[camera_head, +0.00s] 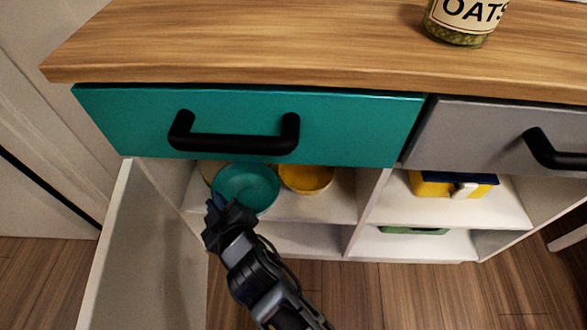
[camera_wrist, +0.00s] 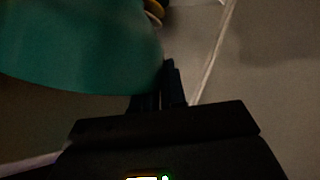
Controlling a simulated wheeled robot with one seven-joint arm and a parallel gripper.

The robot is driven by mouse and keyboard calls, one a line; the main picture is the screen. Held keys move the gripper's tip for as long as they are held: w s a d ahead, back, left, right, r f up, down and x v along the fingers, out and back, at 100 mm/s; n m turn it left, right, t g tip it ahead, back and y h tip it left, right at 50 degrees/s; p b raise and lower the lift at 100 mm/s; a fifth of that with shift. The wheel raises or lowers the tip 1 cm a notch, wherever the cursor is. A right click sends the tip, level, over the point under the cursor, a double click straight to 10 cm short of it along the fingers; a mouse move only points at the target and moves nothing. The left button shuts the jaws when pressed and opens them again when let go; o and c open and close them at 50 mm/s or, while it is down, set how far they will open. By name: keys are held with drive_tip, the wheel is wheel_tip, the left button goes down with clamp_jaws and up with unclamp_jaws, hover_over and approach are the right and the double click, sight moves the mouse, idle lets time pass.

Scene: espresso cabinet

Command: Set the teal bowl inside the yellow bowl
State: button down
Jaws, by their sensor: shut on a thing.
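The teal bowl (camera_head: 246,186) is at the front of the open shelf under the teal drawer. My gripper (camera_head: 219,208) is shut on its near left rim. In the wrist view the teal bowl (camera_wrist: 75,45) fills the upper left, and my gripper's fingers (camera_wrist: 168,85) meet its edge. The yellow bowl (camera_head: 307,178) stands on the shelf behind and to the right of the teal bowl, apart from being partly overlapped in view. The drawer front hides its back. A sliver of yellow (camera_wrist: 153,10) shows at the top of the wrist view.
A pale tan round thing (camera_head: 210,171) is behind the teal bowl at the left. The teal drawer (camera_head: 245,105) with a black handle overhangs the shelf. An open door (camera_head: 150,250) stands at the left. A yellow and blue box (camera_head: 440,186) is in the right compartment.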

drive_tip(key=w+d+b, duration=0.1)
drive_tip(key=w+d, duration=0.2)
drive_tip(key=d, duration=0.1)
drive_tip(key=w+d+b, duration=0.1)
drive_tip(key=w+d, duration=0.3)
drive_tip(key=d, duration=0.1)
drive_tip(key=w+d+b, duration=0.1)
drive_tip(key=w+d, duration=0.2)
drive_tip(key=d, duration=0.1)
drive_tip(key=shift+w+d, duration=0.25)
drive_tip(key=shift+d, duration=0.05)
drive_tip(key=shift+d+f+b, duration=0.1)
drive_tip(key=shift+f+b, duration=0.85)
drive_tip(key=shift+f, duration=0.75)
drive_tip(key=c, duration=1.2)
unclamp_jaws()
drive_tip(key=p+v, duration=0.2)
drive_tip(key=v, duration=1)
